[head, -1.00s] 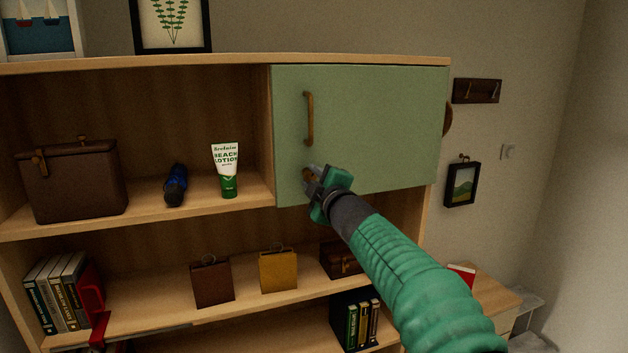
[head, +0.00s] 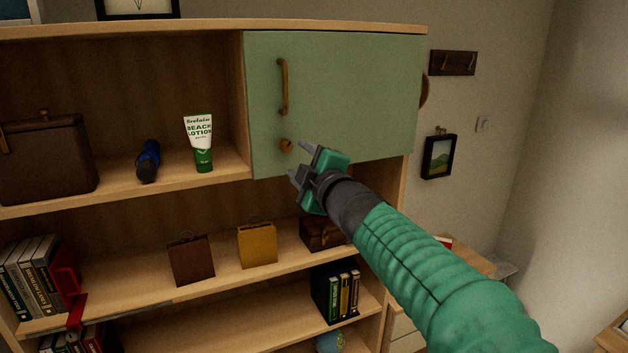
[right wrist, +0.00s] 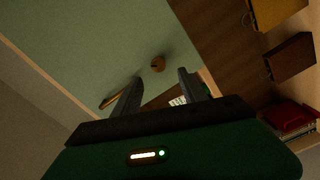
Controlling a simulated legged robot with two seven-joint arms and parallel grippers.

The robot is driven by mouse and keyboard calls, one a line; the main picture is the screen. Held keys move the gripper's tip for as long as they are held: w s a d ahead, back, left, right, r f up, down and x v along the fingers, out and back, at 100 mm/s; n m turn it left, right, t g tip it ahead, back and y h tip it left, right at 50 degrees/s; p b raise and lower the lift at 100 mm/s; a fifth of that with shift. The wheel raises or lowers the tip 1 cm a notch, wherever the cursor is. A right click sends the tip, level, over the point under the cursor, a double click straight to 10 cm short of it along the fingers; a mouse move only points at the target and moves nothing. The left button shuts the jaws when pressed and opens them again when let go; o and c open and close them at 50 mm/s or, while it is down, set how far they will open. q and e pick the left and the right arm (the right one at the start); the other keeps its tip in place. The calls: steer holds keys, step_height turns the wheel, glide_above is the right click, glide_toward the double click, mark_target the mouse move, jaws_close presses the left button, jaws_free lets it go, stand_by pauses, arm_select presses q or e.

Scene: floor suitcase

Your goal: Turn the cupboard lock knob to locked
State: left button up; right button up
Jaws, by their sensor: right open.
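The green cupboard door (head: 345,95) is shut. It has a long brown handle (head: 283,86) near its left edge. The small brass-brown lock knob (head: 286,145) sits below the handle, near the door's lower left corner. It also shows in the right wrist view (right wrist: 158,64), ahead of the fingers, with a dark mark on its face. My right gripper (head: 299,163) is open and empty, just below and right of the knob and apart from it. Its two fingers also show in the right wrist view (right wrist: 158,92). My left gripper is not in view.
A lotion tube (head: 199,145), a dark blue object (head: 148,160) and a brown bag (head: 47,160) stand on the shelf left of the door. Lower shelves hold books (head: 40,275) and small boxes (head: 257,245). A framed picture (head: 438,155) hangs on the wall at right.

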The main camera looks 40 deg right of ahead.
steer(key=p+v, duration=0.9)
steer(key=shift+a, duration=0.15)
steer(key=shift+w, duration=0.1)
